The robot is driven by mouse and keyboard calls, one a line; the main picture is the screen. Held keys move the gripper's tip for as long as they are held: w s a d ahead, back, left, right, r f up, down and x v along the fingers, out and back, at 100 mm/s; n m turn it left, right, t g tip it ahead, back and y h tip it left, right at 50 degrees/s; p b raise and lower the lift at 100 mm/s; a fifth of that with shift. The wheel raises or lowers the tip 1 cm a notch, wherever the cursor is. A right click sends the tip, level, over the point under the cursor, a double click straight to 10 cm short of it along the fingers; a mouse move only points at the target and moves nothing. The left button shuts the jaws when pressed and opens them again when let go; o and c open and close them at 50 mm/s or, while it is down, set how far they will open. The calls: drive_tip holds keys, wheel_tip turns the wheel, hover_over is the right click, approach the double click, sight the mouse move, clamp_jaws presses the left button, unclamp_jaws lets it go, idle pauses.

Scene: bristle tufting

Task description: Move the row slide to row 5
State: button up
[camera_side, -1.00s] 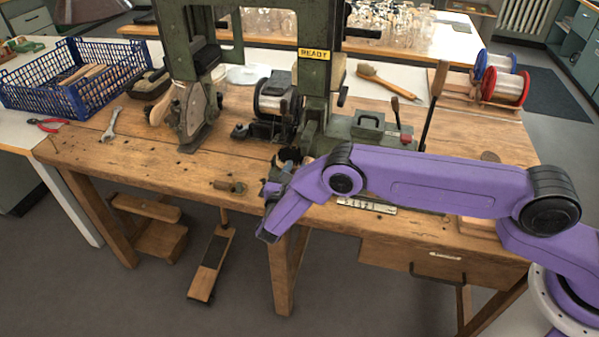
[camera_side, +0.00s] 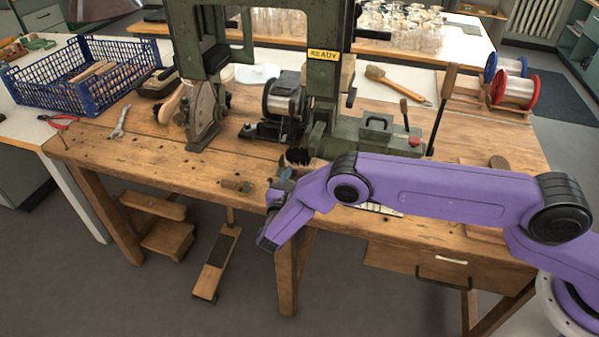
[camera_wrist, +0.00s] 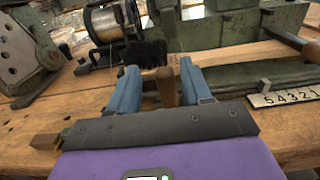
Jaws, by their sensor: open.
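My gripper (camera_wrist: 160,74) has two blue fingers, spread apart. In the wrist view a brown wooden handle (camera_wrist: 166,88) stands between them, with a gap showing to at least one finger; I cannot tell whether either touches it. The handle sits at the green slide assembly (camera_wrist: 245,76) of the machine. A dark bristle brush head (camera_wrist: 142,54) is just beyond the fingertips. In the side view my gripper (camera_side: 284,172) is at the bench's front edge, its fingertips partly hidden.
The green machine (camera_side: 325,90) bears a yellow READY sign (camera_side: 324,55). A tall lever (camera_side: 440,110) rises right of it. A wooden piece (camera_side: 237,185) lies on the bench left of my gripper. A blue crate (camera_side: 85,85) and a wrench (camera_side: 121,121) are farther left.

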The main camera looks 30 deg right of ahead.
drive_tip(key=v, duration=1.5)
drive_tip(key=s+d+r+m+g+y, duration=0.2)
drive_tip(key=s+d+r+m+g, duration=0.15)
drive_tip(key=d+r, duration=0.3)
drive_tip(key=s+d+r+m+g+y, duration=0.25)
drive_tip(key=d+r+m+g, duration=0.2)
drive_tip(key=r, duration=0.35)
drive_tip(key=s+d+r+m+g+y, duration=0.2)
drive_tip(key=s+d, duration=0.6)
drive_tip(key=s, duration=0.4)
drive_tip(key=s+d+r+m+g+y, duration=0.2)
drive_tip(key=s+d+r+m+y, duration=0.2)
drive_tip(key=s+d, duration=0.5)
drive_tip(key=s+y, duration=0.2)
drive_tip(key=s, duration=0.1)
drive_tip(key=shift+s+g+y, duration=0.3)
drive_tip(key=shift+s+y, duration=0.05)
drive_tip(key=shift+s, duration=0.05)
